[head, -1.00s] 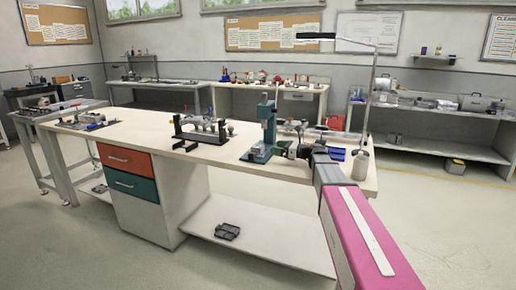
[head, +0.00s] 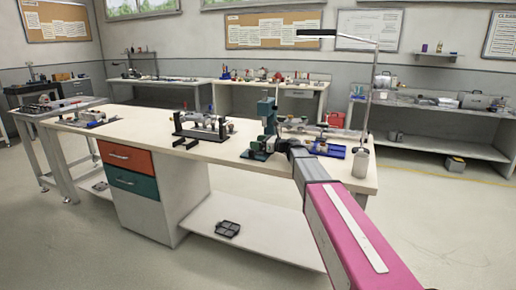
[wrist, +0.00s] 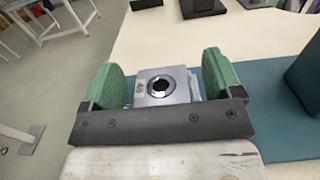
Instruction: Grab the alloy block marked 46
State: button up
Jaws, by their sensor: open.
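A square grey metal block (wrist: 178,92) with a round dark hole lies in the middle of the wrist view. A small label on its left side looks like 46 but is hard to read. My gripper (wrist: 163,74) is open, with one green finger pad to the left of the block and one to the right, gaps showing on both sides. The block's near edge is hidden by the gripper's dark crossbar. In the head view my gripper (head: 277,147) is at the foot of the teal press, and the block cannot be made out there.
The teal press (head: 267,120) stands on the long workbench (head: 140,128); its flat base plate (wrist: 270,125) extends right in the wrist view. A black fixture (head: 203,130) stands left of it. A blue item (head: 331,151) and a grey cup (head: 361,165) are to the right.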

jog(key=c, duration=1.2)
jog(key=shift+c, duration=0.2)
jog(key=shift+r, duration=0.15)
